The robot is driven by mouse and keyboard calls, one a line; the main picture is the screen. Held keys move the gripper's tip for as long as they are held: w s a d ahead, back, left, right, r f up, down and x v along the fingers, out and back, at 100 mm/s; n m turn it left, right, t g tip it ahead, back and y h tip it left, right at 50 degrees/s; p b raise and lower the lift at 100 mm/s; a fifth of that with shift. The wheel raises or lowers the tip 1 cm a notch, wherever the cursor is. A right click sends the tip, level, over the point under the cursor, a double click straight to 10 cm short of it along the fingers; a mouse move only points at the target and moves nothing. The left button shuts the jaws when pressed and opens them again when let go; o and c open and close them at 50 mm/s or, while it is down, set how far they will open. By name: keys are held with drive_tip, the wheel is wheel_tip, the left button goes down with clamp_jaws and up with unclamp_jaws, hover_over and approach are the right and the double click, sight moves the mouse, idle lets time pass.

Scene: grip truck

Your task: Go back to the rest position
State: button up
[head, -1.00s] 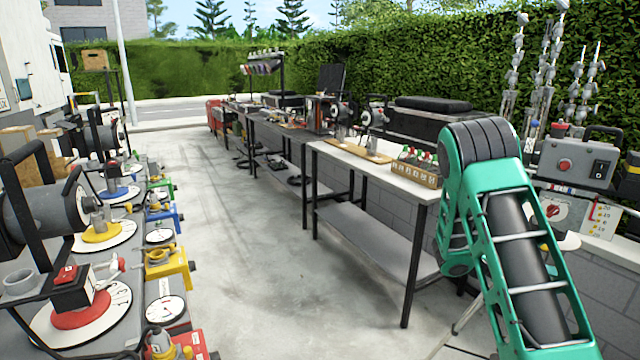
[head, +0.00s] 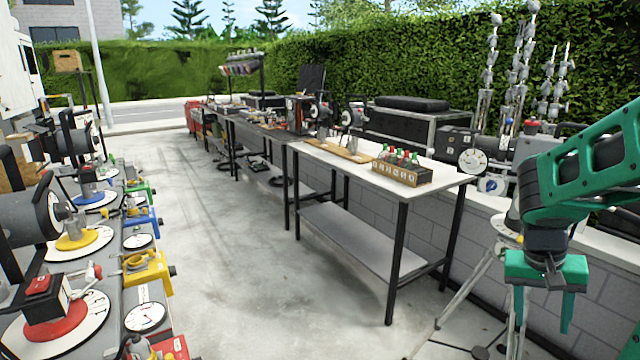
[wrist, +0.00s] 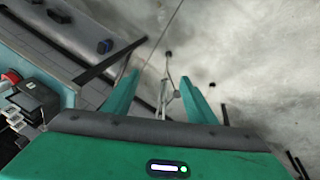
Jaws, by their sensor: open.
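My gripper (head: 544,308) is at the right of the head view, at the end of my green arm. It points down, with its two green fingers apart and nothing between them. It hangs in front of the grey block wall, beside a tripod (head: 487,280). In the wrist view my gripper (wrist: 165,95) also shows two spread, empty fingers. The concrete floor and the tripod legs lie beyond them.
A white-topped table (head: 330,158) with a crate of bottles (head: 402,168) stands left of my gripper. A bench with coloured devices, such as a yellow clamp (head: 147,270), runs along the left. The concrete floor (head: 220,250) between them is clear.

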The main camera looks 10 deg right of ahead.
drive_tip(key=s+a+r+n+y, duration=0.2)
drive_tip(key=s+a+y, duration=0.1)
drive_tip(key=s+a, duration=0.7)
drive_tip(key=shift+s+a+r+t+y, duration=0.25)
drive_tip(key=shift+a+r+t+y, duration=0.1)
drive_tip(key=shift+a, duration=0.45)
drive_tip(key=shift+w+f, duration=0.25)
drive_tip(key=shift+w, duration=0.4)
drive_tip(key=shift+c, duration=0.4)
